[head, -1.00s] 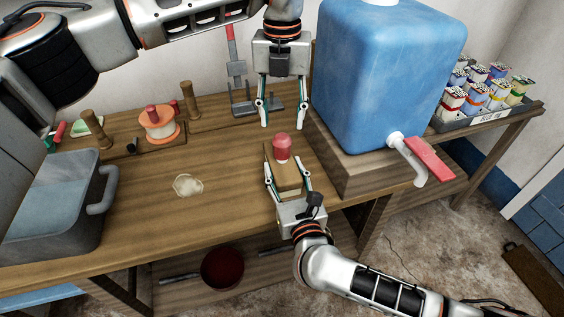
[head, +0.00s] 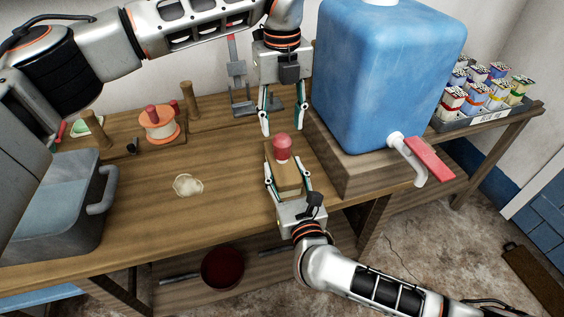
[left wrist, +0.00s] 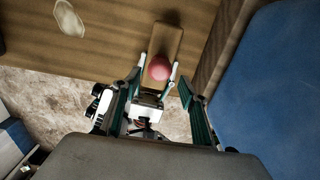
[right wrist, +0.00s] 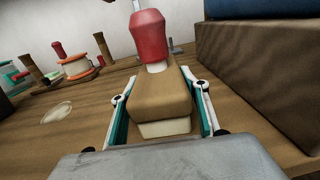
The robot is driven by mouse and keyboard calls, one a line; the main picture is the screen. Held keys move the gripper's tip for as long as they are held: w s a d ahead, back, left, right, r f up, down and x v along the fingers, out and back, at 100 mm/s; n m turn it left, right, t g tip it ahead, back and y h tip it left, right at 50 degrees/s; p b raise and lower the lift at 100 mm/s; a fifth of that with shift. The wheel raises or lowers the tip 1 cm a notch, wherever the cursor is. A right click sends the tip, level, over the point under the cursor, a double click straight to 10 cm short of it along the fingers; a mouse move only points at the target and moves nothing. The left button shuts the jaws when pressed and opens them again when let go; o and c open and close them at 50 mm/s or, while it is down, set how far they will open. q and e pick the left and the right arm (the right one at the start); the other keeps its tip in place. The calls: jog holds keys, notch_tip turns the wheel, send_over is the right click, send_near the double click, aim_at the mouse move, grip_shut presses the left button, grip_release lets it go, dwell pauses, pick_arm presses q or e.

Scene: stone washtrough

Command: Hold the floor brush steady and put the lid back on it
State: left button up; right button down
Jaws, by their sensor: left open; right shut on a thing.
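The floor brush (head: 290,181) is a brown wooden block with a pale underside, near the table's front edge. My right gripper (head: 287,174) is shut on its sides, one finger along each side, also seen in the right wrist view (right wrist: 160,100). The red rounded lid (head: 282,148) sits upright over a white neck at the block's far end; the right wrist view shows the lid (right wrist: 148,36) and neck. Whether it is fully seated I cannot tell. My left gripper (head: 284,131) points down, open and empty, above the lid, its fingers spread to either side.
A blue water tank (head: 385,80) with a red-handled tap stands on a wooden block close to the right. A grey basin (head: 55,205) is at left. Pegs and an orange-rimmed spool (head: 160,128) stand behind. A pale patch (head: 187,185) lies on otherwise clear tabletop.

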aim_at(282, 137)
pick_arm(q)
notch_tip(282, 137, down, 6)
jog(key=shift+f, duration=0.25)
jog(key=c, duration=1.2)
jog(key=shift+o, duration=0.2)
jog(key=m, duration=0.8)
jog(key=o, duration=1.2)
jog(key=shift+o, duration=0.2)
